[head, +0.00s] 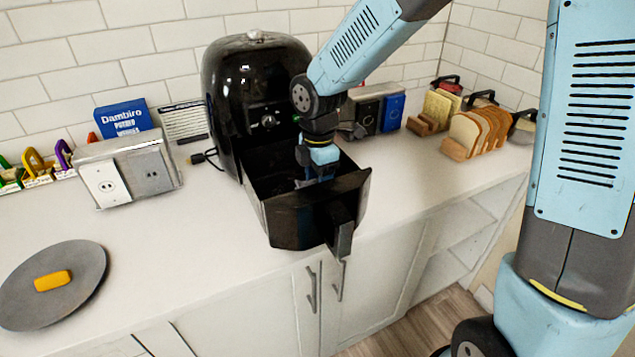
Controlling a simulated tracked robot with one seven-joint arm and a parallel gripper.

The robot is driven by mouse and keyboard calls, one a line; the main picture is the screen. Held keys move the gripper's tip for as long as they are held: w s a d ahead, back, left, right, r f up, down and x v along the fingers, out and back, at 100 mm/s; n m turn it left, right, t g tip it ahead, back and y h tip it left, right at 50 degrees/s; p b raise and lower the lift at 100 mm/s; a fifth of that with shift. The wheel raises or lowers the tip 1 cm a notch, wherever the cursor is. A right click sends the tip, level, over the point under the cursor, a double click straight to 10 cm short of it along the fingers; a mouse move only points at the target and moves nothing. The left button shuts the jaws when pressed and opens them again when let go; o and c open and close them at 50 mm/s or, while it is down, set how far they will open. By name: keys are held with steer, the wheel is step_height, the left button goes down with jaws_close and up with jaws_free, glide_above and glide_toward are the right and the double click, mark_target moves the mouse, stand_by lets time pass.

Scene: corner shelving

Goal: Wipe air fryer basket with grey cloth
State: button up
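The black air fryer (250,95) stands against the tiled wall on the white counter. Its basket (300,222) is pulled out toward the front, with the handle (342,230) hanging over the counter edge. My gripper (315,181) points down into the basket opening, near its middle. The fingertips are small, dark and partly hidden by the basket, so I cannot tell whether they are open or shut. I cannot make out a grey cloth; one may be hidden inside the basket under my gripper.
A grey round plate (85,290) with a yellow block (52,281) lies at the left. An outlet box (130,175) and blue box (123,118) stand behind it. Bread slices in a rack (475,135) stand at the right. Counter left of the basket is clear.

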mark_target(304, 184)
steer(key=shift+s+a+f, duration=0.1)
steer(key=shift+s+a, duration=0.65)
steer(key=shift+a, duration=0.35)
steer(key=shift+s+a+f, duration=0.1)
steer(key=shift+s+a, duration=0.6)
steer(key=shift+a, duration=0.45)
steer(key=shift+s+a, duration=0.75)
steer(key=shift+a, duration=0.35)
steer(key=shift+w+d+r, duration=0.1)
steer(key=shift+w+d, duration=0.5)
steer(key=shift+d, duration=0.3)
steer(key=shift+w+d, duration=0.6)
steer(key=shift+d, duration=0.3)
steer(key=shift+s+d+r, duration=0.1)
steer(key=shift+s+d, duration=0.1)
steer(key=shift+d, duration=1.05)
steer(key=shift+s+d+r, duration=0.1)
steer(key=shift+s+d, duration=0.05)
steer(key=shift+d, duration=1.05)
